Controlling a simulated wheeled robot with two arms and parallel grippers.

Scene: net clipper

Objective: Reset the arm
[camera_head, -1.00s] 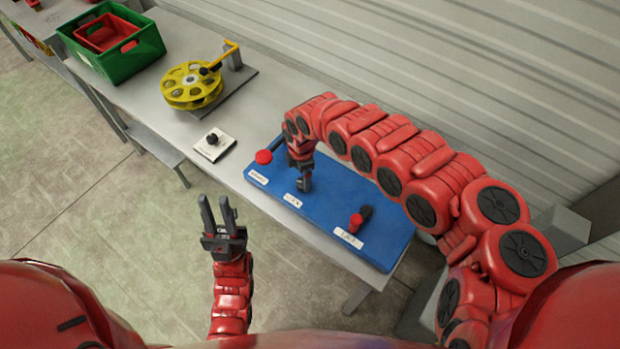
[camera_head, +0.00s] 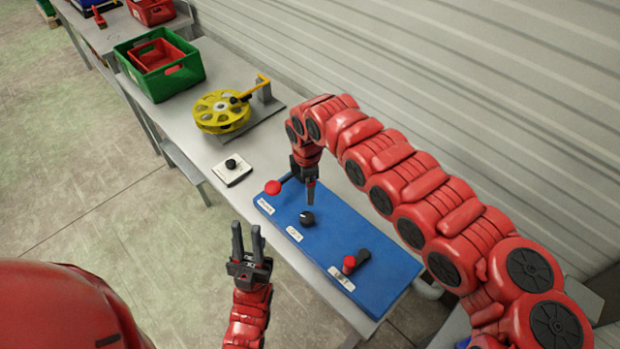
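My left gripper (camera_head: 248,243) is open and empty, fingers pointing up in the picture, in front of the table's near edge. My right arm (camera_head: 400,180) arches over the table from the right. Its gripper (camera_head: 310,192) points down above the blue panel (camera_head: 335,235), close to a black knob (camera_head: 307,219). The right fingers look close together and I cannot tell whether they are apart. The panel also carries a red-knobbed lever (camera_head: 273,187) at its left end and a red-and-black lever (camera_head: 352,262) at its right end, with white labels.
The grey table (camera_head: 215,160) runs to the upper left. It holds a white plate with a black knob (camera_head: 232,171), a yellow reel with a crank (camera_head: 222,111) and a green crate (camera_head: 160,82) with a red bin. A corrugated wall stands behind. Floor is clear at left.

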